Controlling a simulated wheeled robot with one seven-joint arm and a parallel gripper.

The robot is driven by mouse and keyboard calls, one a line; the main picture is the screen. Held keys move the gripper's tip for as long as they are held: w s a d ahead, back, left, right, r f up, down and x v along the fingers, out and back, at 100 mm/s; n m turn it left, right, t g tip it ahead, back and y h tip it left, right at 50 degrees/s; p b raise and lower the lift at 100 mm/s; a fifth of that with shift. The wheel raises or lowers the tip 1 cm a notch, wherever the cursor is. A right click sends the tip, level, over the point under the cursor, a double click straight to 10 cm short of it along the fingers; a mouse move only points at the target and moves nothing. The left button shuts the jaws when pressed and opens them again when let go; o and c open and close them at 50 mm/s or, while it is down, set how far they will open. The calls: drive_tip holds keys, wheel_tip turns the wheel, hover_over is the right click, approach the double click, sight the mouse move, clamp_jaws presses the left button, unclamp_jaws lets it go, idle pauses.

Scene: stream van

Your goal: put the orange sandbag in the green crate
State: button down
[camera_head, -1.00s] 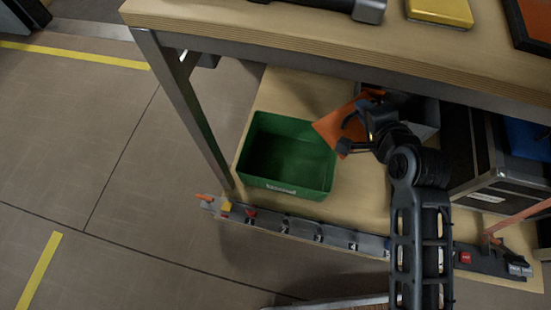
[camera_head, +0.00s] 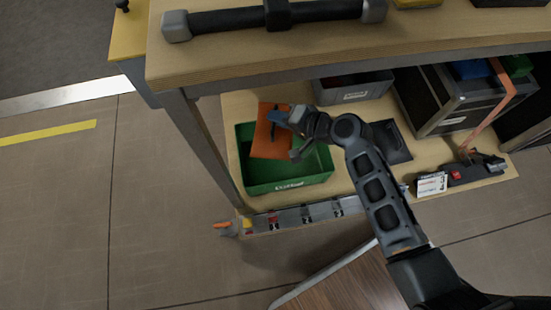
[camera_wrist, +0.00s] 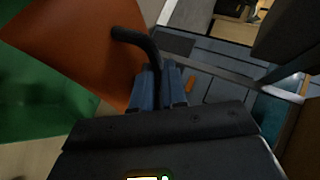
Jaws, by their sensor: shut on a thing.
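The orange sandbag (camera_head: 268,139) is held in my gripper (camera_head: 279,124), which is shut on it. In the head view it hangs over the back part of the green crate (camera_head: 285,187), covering some of its inside. The crate is open-topped and stands on the low wooden shelf. In the wrist view the sandbag (camera_wrist: 75,40) fills the upper left, with its black handle (camera_wrist: 138,42) at the blue fingertips (camera_wrist: 158,88). Green of the crate (camera_wrist: 40,110) shows below and left of the bag. I cannot tell whether the bag touches the crate.
The table top (camera_head: 350,45) overhangs the shelf, with a table leg (camera_head: 205,140) left of the crate. A grey bin (camera_head: 353,88) stands behind, and a dark case (camera_head: 470,95) is at right. A power strip (camera_head: 320,212) runs along the shelf's front edge.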

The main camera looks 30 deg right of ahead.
sight(277, 135)
drive_tip(key=f+n+y, duration=0.1)
drive_tip(key=f, duration=0.1)
drive_tip(key=f+n+g+y+b, duration=0.1)
drive_tip(key=f, duration=0.1)
drive_tip(key=a+f+n+g, duration=0.1)
drive_tip(key=f, duration=0.1)
drive_tip(key=shift+s+f+y+b, duration=0.3)
drive_tip(key=shift+s+y, duration=0.1)
drive_tip(key=shift+n, duration=0.3)
drive_tip(key=shift+f+b, duration=2.55)
drive_tip(key=shift+f, duration=2.6)
drive_tip(key=shift+s+f, duration=0.1)
drive_tip(key=shift+f, duration=0.1)
drive_tip(key=c, duration=1.2)
unclamp_jaws()
drive_tip(key=shift+o, duration=0.2)
drive_tip(key=shift+s+d+r, duration=0.15)
drive_tip(key=shift+r, duration=0.1)
drive_tip(key=p+v, duration=0.4)
drive_tip(key=v, duration=0.7)
drive_tip(key=shift+s+d, duration=0.15)
drive_tip(key=shift+d, duration=0.15)
drive_tip(key=shift+r, duration=0.1)
